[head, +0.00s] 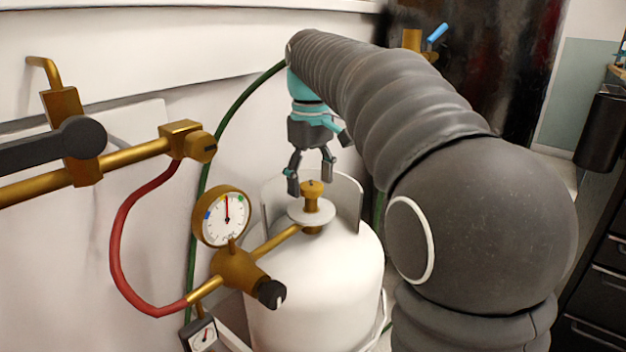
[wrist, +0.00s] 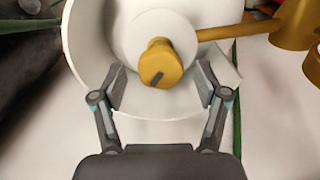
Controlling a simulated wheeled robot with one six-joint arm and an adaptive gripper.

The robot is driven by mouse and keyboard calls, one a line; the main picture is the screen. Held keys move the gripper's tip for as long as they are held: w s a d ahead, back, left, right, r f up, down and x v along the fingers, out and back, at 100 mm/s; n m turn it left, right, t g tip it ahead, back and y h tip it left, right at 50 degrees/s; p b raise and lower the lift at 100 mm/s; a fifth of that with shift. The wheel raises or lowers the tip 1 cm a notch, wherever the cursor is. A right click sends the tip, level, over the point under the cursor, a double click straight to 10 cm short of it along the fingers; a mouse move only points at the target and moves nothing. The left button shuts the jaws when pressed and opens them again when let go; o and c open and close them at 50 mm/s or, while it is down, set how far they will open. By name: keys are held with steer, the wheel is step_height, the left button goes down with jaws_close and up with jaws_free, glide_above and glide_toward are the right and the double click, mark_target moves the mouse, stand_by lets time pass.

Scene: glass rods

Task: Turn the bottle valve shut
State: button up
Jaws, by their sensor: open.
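The bottle valve (head: 312,193) is a brass knob on top of the white gas bottle (head: 318,285), inside its raised white collar (head: 348,205). In the wrist view the valve (wrist: 161,62) has a dark mark on its end face. My gripper (head: 311,187) is open, pointing down just above the valve in the head view. In the wrist view my gripper (wrist: 161,92) has its two fingers spread, one to each side of the valve's near end, with gaps between. I cannot tell their exact height against the knob.
A brass regulator (head: 240,270) with a round gauge (head: 224,216) joins the bottle from the left. A red hose (head: 125,235) runs to a brass pipe (head: 135,155) with a black lever (head: 50,147). The white collar surrounds the valve closely.

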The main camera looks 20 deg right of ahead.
steer(key=c, duration=1.2)
steer(key=shift+o, duration=0.2)
steer(key=shift+r+m+p, duration=0.15)
steer(key=shift+m+p, duration=0.15)
steer(key=shift+p, duration=0.05)
steer(key=shift+m+p, duration=0.5)
steer(key=shift+p, duration=0.15)
steer(key=shift+r+m+p, duration=0.1)
steer(key=shift+m+p, duration=1.05)
steer(key=shift+m, duration=0.05)
steer(key=m+p, duration=0.3)
steer(key=m, duration=0.2)
steer(key=shift+f, duration=0.2)
steer(key=shift+m+p, duration=0.3)
